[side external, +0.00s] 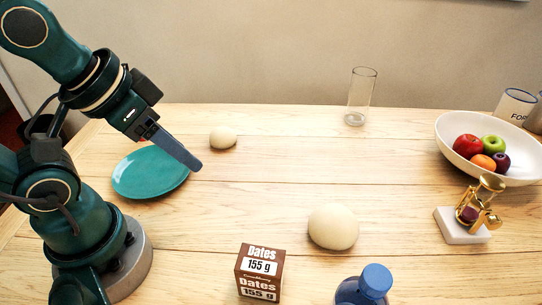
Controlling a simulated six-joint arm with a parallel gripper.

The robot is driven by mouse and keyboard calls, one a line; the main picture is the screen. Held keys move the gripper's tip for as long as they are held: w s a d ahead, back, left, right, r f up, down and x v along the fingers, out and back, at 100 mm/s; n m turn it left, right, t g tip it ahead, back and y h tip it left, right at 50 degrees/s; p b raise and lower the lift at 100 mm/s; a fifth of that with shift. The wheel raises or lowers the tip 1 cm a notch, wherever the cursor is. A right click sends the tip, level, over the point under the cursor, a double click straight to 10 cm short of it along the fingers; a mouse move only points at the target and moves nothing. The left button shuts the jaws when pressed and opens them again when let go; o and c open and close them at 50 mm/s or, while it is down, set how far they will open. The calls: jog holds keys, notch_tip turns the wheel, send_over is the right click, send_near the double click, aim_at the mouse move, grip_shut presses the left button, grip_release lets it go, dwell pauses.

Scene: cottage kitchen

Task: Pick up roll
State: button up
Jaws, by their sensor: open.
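Two pale, rounded, dough-like things are on the wooden table in the side external view. The smaller one, a roll (223,138), sits near the back, right of the plate. The larger pale ball (333,227) sits nearer the front, right of centre. I cannot tell for sure whether both are rolls. My gripper (194,166) is open and points down to the right, over the right edge of the teal plate (137,185). It appears left of and in front of the small roll, apart from it. Its jaws are seen edge-on, with nothing visible between them.
A brown dates box (259,270) and a blue-capped bottle (371,285) stand at the front. A clear glass (361,97) stands at the back. At right are a white fruit bowl (517,172) and a brass device on a white base (462,229). The table's middle is clear.

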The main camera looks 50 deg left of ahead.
jog(key=o, duration=0.8)
